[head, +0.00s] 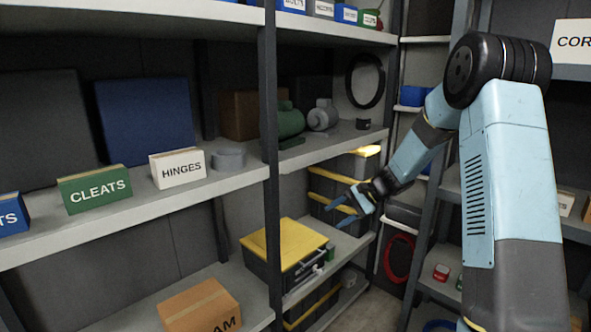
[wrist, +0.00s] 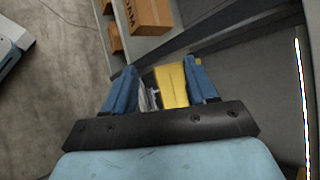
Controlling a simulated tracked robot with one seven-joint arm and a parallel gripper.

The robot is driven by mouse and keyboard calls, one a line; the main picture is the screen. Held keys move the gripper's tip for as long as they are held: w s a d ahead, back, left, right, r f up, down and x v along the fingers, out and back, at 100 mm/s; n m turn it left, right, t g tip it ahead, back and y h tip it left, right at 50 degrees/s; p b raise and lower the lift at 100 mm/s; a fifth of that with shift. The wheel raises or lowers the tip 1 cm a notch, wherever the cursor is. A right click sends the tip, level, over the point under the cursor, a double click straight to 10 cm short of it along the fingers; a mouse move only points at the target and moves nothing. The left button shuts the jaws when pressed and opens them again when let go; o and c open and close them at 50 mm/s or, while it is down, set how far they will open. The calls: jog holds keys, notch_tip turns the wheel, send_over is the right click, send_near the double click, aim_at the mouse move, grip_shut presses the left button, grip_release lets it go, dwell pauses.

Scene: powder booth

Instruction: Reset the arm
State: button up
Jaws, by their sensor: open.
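My gripper (head: 345,208) is open and empty at the end of my light blue arm, in front of the shelving right of the middle in the head view. In the wrist view its two blue fingers (wrist: 164,80) are spread apart. Beyond and between them shows part of the yellow-lidded dark bin (wrist: 172,86), with nothing held. In the head view that bin (head: 285,245) sits on a lower shelf, left of and below my gripper.
A shelf (head: 130,212) at left holds boxes marked CLEATS (head: 95,188) and HINGES (head: 178,167) and a grey tape roll (head: 228,158). A cardboard box (head: 200,303) sits low. A dark shelf post (head: 270,150) stands left of my gripper. A red coil (head: 400,258) hangs behind.

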jog(key=s+r+n+h, duration=0.3)
jog(key=s+r, duration=0.6)
jog(key=s+d+r+n+t+h, duration=0.1)
jog(key=s+d+r+h, duration=0.1)
jog(key=s, duration=0.7)
jog(key=s+d+r+n+t+h, duration=0.2)
jog(key=s+d+r+h, duration=0.1)
jog(key=s, duration=0.7)
jog(key=s+d+r+n+t+h, duration=0.1)
jog(key=s+d+r, duration=0.4)
jog(key=s, duration=0.5)
jog(key=shift+r+n+t+h, duration=0.15)
jog(key=shift+n+t+h, duration=0.15)
jog(key=shift+t+h, duration=0.35)
dwell(0.5)
